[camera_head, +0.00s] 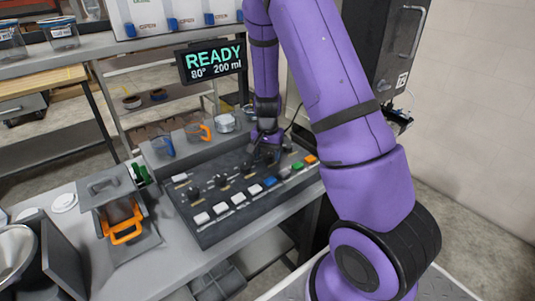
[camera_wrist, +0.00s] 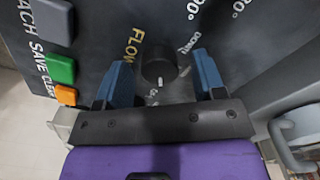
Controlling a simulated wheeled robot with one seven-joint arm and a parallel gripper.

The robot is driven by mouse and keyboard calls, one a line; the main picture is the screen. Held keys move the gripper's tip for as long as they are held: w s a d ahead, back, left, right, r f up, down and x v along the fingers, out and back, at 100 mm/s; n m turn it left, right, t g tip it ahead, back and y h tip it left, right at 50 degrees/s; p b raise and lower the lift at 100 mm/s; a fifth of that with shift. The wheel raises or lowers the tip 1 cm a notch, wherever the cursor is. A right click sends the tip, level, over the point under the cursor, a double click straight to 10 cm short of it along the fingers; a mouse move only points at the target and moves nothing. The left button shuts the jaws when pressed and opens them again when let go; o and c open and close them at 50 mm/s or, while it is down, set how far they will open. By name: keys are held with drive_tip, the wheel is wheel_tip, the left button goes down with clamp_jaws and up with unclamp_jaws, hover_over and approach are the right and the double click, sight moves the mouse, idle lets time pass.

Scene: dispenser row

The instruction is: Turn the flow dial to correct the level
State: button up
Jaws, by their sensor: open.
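The flow dial (camera_wrist: 160,68) is a round black knob with a pale mark, beside the yellow FLOW lettering on the dark control panel (camera_head: 205,191). My gripper (camera_wrist: 162,74) is open, with one blue finger on each side of the dial. Gaps show between the fingers and the knob in the wrist view. In the head view my gripper (camera_head: 265,151) is low over the panel's far right part and hides the dial. A display (camera_head: 211,61) reads READY, 80° and 200 ml.
Several black knobs (camera_head: 220,180) stand left of my gripper. A row of white buttons (camera_head: 201,218) continues into blue, green (camera_head: 297,166) and orange (camera_head: 310,159) ones along the near edge. An orange-handled device (camera_head: 124,226) stands left of the panel.

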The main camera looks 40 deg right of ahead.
sight(267, 155)
wheel_tip(267, 155, up, 11)
idle(0.6)
drive_tip(key=shift+f, duration=0.1)
idle(0.3)
drive_tip(key=s+a+r+n+t, duration=0.1)
drive_tip(key=s+a+r+n, duration=0.1)
drive_tip(key=s+a+r, duration=0.3)
drive_tip(key=s+a+r+n+t+y, duration=0.1)
drive_tip(key=s+r, duration=0.1)
drive_tip(key=r, duration=0.4)
drive_tip(key=s+a+r+n+t, duration=0.1)
drive_tip(key=s+a+r+n, duration=0.1)
drive_tip(key=s+a+r, duration=0.3)
drive_tip(key=s+a+r+n+t+h, duration=0.1)
drive_tip(key=s+r+n, duration=0.4)
drive_tip(key=s, duration=0.9)
wheel_tip(267, 155, up, 2)
drive_tip(key=shift+s+a+r+t, duration=0.25)
drive_tip(key=shift+s+a+t, duration=0.05)
drive_tip(key=shift+a+t, duration=0.3)
